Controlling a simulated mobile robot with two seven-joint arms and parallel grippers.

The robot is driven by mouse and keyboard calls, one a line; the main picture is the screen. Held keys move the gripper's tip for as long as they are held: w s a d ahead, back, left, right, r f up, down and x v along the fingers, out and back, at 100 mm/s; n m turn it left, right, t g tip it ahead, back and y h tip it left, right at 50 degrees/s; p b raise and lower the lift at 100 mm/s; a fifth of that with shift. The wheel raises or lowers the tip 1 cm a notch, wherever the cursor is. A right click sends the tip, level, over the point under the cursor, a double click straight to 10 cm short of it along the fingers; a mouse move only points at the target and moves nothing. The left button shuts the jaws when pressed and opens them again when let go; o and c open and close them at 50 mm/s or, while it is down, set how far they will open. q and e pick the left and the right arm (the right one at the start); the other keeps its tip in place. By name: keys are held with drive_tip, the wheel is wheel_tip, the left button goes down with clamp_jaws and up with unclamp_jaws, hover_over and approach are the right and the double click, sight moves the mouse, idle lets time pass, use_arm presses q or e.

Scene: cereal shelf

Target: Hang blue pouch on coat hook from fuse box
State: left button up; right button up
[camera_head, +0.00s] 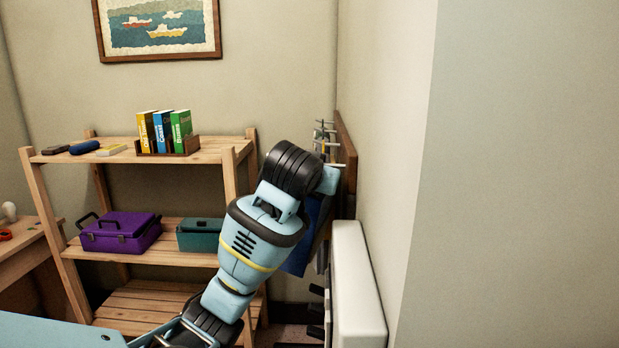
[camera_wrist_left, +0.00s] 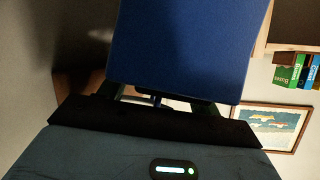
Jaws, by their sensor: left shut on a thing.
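The blue pouch (camera_head: 299,256) shows partly behind my left arm, near the right wall. In the left wrist view the pouch (camera_wrist_left: 185,50) fills the upper middle, right in front of my left gripper (camera_wrist_left: 157,99). The gripper is shut on the pouch; the grip is mostly hidden. A brown coat rack board (camera_head: 346,150) is on the right wall, with metal hooks (camera_head: 324,138) sticking out. The pouch hangs below hook height, and my arm hides whether it touches the rack. A white box (camera_head: 354,285) is on the wall lower down; I cannot tell if it is the fuse box.
A wooden shelf (camera_head: 135,258) stands at the back left with books (camera_head: 163,132), a purple case (camera_head: 121,232) and a teal box (camera_head: 199,235). A framed picture (camera_head: 159,28) hangs above. The right wall is close beside my arm.

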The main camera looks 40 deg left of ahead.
use_arm(q)
drive_tip(key=shift+w+d+f, duration=0.25)
drive_tip(key=shift+w+d, duration=0.05)
drive_tip(key=shift+d, duration=0.1)
drive_tip(key=shift+f, duration=0.2)
drive_tip(key=shift+w+d+f, duration=0.1)
drive_tip(key=shift+d+f, duration=0.05)
idle(0.3)
